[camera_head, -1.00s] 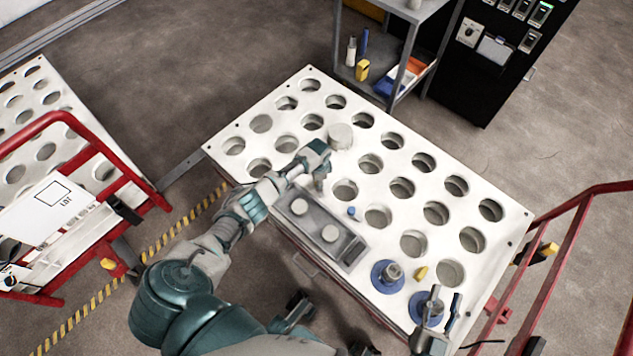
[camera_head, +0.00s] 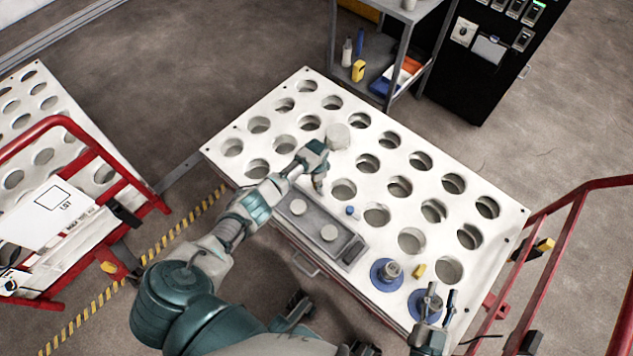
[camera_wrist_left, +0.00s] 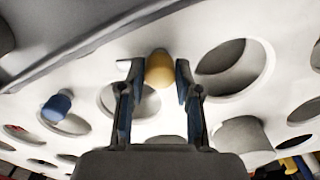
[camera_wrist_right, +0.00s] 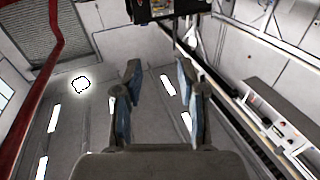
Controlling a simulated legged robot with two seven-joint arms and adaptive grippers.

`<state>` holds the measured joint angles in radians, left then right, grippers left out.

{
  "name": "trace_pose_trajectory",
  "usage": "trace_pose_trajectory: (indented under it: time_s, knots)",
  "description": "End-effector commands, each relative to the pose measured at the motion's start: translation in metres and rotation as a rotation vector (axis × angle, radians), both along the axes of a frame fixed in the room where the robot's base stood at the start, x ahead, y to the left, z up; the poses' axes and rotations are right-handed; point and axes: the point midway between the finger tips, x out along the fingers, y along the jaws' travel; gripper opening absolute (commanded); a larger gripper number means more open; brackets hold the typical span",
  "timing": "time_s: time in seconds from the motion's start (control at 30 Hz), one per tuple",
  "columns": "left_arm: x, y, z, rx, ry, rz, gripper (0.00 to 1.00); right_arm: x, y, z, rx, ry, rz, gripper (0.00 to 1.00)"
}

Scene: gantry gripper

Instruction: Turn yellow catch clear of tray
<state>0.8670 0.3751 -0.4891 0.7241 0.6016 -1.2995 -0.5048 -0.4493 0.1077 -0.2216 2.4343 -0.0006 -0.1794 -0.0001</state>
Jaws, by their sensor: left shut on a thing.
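The yellow catch (camera_wrist_left: 159,70) shows as a rounded knob between the fingertips of my left gripper (camera_wrist_left: 158,82) in the left wrist view. My left gripper is shut on it. In the head view my left gripper (camera_head: 318,186) is low over the white perforated top, behind the grey tray (camera_head: 315,227), and hides the catch. The tray holds two pale round discs. A blue knob (camera_head: 350,210) stands at the tray's back edge; it also shows in the left wrist view (camera_wrist_left: 57,106). My right gripper (camera_head: 437,303) is open and empty, over the top's front right.
The white top (camera_head: 377,190) has many round holes, with a pale cylinder (camera_head: 336,136) standing near the left gripper. Two blue-based fittings and a small yellow block (camera_head: 419,271) are at front right. Red rails (camera_head: 560,270) stand right and left.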

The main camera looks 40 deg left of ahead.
Motion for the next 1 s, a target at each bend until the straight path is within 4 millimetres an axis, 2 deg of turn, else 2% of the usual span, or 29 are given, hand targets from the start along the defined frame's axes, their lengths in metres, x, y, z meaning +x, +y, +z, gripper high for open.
trace_pose_trajectory:
  time_s: [0.03, 1.0]
  knots:
    - [0.008, -0.004, 0.006, -0.007, -0.022, 0.004, 0.0, 0.0, 0.0, 0.0, -0.001, 0.003, 0.0, 0.4]
    - [0.008, -0.002, 0.006, -0.006, -0.021, 0.232, 0.0, -0.003, -0.003, -0.017, -0.037, 0.126, -0.001, 0.4]
